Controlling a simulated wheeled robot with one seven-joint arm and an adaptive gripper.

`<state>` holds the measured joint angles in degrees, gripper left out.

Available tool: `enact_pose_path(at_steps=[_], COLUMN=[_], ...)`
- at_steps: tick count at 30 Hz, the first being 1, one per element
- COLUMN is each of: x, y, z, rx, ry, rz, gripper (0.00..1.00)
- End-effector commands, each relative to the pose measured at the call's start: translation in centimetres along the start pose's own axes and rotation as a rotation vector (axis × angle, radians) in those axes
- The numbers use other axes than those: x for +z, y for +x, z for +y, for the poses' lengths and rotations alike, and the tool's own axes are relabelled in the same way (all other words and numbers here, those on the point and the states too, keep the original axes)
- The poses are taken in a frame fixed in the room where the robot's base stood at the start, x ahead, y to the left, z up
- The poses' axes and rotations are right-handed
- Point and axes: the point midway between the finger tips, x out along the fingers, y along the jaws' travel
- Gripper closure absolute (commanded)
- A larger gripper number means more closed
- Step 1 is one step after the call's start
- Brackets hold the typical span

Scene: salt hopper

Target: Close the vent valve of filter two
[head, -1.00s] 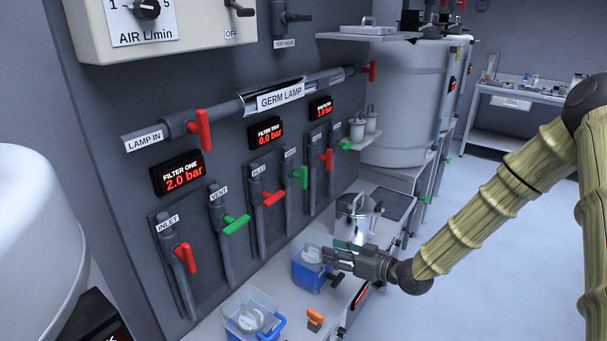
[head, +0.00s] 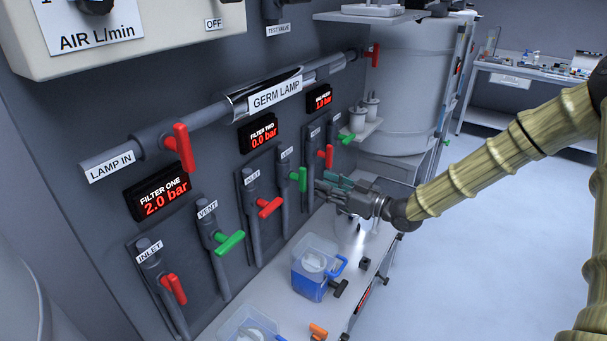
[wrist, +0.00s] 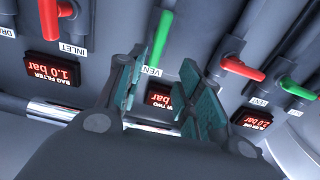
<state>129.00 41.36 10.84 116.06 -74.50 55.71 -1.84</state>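The vent valve of filter two has a green handle (head: 302,179) that lies about along its pipe (head: 285,190). The filter two display (head: 263,134) above reads 0.0 bar. My gripper (head: 322,190) is just right of the green handle, its fingers pointing at the panel. In the wrist view, which is upside down, my gripper (wrist: 163,66) is open with teal pads apart. The green handle (wrist: 162,38) appears beyond and between the fingertips, with no clear contact. The VENT label (wrist: 152,71) shows there too.
The red filter two inlet handle (head: 269,207) is left of the vent handle. A red bag filter handle (head: 328,155) is close on the right. Filter one's green vent handle (head: 230,242) points sideways.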

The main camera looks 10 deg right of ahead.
Motion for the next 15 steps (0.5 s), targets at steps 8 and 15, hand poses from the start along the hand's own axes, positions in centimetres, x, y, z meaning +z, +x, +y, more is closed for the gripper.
enact_pose_path(at_steps=[8, 15], x=[0.4, 0.4], y=[4.4, 7.0], z=[0.4, 0.4], rx=[-0.002, -0.001], ry=[0.002, 0.002], rz=[-0.007, -0.006], gripper=[0.64, 0.64])
